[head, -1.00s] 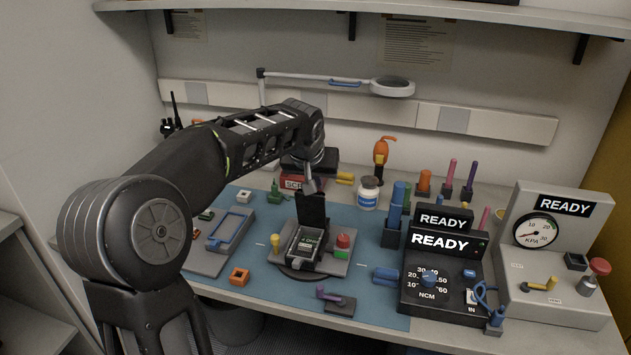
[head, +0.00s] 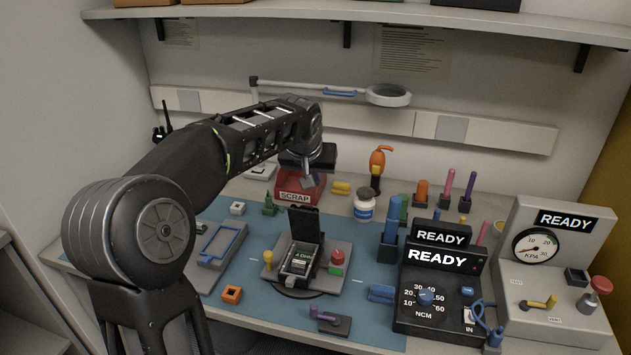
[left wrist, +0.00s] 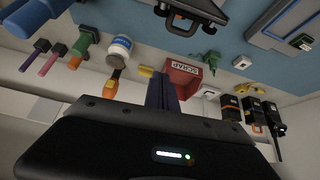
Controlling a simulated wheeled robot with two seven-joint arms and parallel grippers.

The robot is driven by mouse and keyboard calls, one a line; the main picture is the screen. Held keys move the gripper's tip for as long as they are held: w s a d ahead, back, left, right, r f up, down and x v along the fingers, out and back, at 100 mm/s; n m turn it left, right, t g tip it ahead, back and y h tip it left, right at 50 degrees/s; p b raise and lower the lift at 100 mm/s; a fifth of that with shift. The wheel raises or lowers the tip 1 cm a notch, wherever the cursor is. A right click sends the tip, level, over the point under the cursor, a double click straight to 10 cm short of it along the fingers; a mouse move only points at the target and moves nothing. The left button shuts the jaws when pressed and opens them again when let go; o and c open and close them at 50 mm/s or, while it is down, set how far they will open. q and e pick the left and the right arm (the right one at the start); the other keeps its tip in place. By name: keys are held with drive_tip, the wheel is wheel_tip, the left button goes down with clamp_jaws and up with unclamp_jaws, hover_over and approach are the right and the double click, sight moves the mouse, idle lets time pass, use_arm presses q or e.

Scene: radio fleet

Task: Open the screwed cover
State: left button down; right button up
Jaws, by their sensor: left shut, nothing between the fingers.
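A small radio (head: 299,262) lies in a grey fixture (head: 330,283) at the middle of the blue mat. Its dark cover (head: 304,222) stands upright at the radio's far end, with the inside of the radio exposed. Screws are too small to make out. My left gripper (head: 308,181) is behind and above the cover, at the red scrap bin, apart from the radio. In the left wrist view, its fingers (left wrist: 161,82) are shut and empty, with the scrap bin (left wrist: 184,76) just beyond them. My right gripper is not in view.
An orange-handled driver (head: 377,165) and a white bottle (head: 364,206) stand behind the mat. A torque unit (head: 440,290) and a gauge station (head: 557,265) reading READY fill the right side. A grey tray with a blue frame (head: 221,244) lies left. A magnifier lamp (head: 388,95) hangs above.

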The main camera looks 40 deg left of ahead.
use_arm(q)
drive_tip(key=s+r, duration=0.1)
drive_tip(key=s+d+r, duration=0.1)
drive_tip(key=s+r, duration=0.1)
drive_tip(key=s+d+r, duration=0.1)
drive_tip(key=s+r, duration=0.1)
drive_tip(key=shift+s+b, duration=0.1)
drive_tip(key=shift+b, duration=0.2)
drive_tip(key=shift+v, duration=1)
drive_tip(key=shift+f, duration=0.1)
drive_tip(key=shift+s, duration=0.1)
